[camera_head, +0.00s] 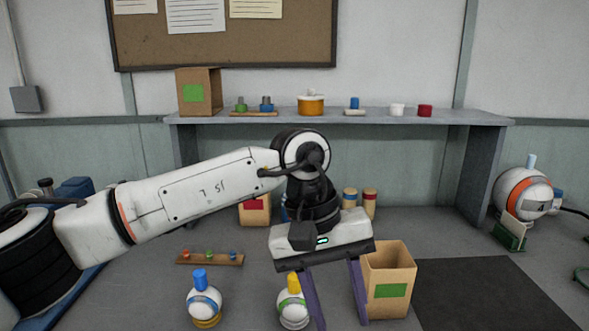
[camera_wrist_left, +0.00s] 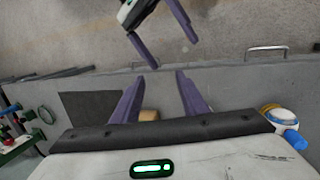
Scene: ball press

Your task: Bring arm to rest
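My left gripper (camera_head: 341,325) comes in from the left in the head view and points down, with its two purple fingers apart and nothing seen between them. It hangs in front of an open cardboard box with a green label (camera_head: 390,291), just left of the box's middle. In the left wrist view the same gripper (camera_wrist_left: 160,74) shows its fingers spread. My right gripper (camera_wrist_left: 172,50) shows at the top of the left wrist view, its purple fingers apart and empty. The right gripper is not in the head view.
A white ball with a blue cap (camera_head: 203,300) and one with a yellow cap (camera_head: 293,310) stand on the floor near my left gripper. A small rack (camera_head: 210,259) lies behind them. A grey shelf (camera_head: 370,118) stands at the back. A dark mat (camera_head: 490,295) lies clear at right.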

